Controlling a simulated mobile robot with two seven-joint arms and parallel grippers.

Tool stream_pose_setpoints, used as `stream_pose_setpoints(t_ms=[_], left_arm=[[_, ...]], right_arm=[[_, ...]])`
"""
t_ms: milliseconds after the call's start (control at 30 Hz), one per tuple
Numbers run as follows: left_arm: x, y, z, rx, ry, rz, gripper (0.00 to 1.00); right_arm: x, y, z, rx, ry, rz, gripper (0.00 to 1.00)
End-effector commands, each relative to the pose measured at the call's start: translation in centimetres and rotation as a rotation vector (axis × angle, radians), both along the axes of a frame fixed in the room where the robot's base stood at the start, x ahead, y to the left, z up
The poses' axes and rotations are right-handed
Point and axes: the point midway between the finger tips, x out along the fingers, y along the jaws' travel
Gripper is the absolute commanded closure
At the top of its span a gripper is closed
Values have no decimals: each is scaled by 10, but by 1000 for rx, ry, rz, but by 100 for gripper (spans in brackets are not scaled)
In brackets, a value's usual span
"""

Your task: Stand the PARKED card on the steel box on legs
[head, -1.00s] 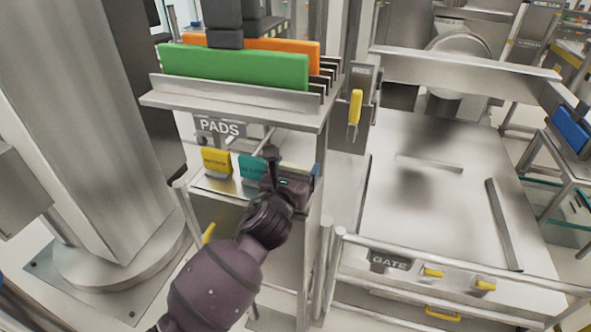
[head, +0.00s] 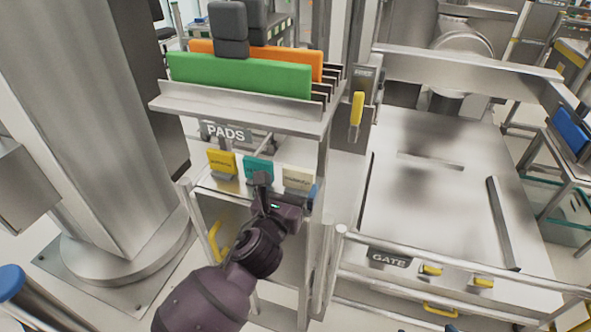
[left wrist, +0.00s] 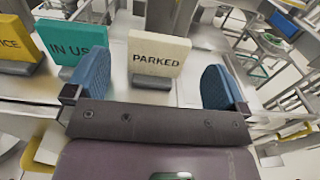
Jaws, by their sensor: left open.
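The cream PARKED card (left wrist: 158,55) stands upright in a dark holder on a steel shelf under the PADS rack. In the head view the card (head: 297,178) is the rightmost of three cards. My left gripper (left wrist: 155,85) is open, its two blue fingertips apart, with the PARKED card ahead and between them in the picture; it does not hold the card. In the head view my left gripper (head: 285,195) is just in front of the shelf, its fingers partly hidden. I cannot tell which thing is the steel box on legs. My right gripper is not in view.
A teal IN USE card (left wrist: 72,42) and a yellow card (head: 222,162) stand left of the PARKED card. Above them a rack holds a green pad (head: 240,75) and an orange pad (head: 305,62). A railing with a GATE sign (head: 389,258) stands at the right.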

Motion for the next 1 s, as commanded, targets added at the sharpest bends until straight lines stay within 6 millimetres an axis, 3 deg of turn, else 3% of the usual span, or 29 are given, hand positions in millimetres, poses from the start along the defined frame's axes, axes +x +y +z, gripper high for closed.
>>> stream_pose_setpoints(t_ms=[100,333,767,867,1000], left_arm=[[-21,7,2,2,2,1,0],[-48,16,0,0,1,-1,0],[-57,19,-2,-10,6,1,0],[-59,26,-9,-88,53,13,0],[-66,49,-33,-360,200,65,0]], right_arm=[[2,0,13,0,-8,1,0],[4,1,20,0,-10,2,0],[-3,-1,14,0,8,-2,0],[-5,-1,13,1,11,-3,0],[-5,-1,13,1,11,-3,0]])
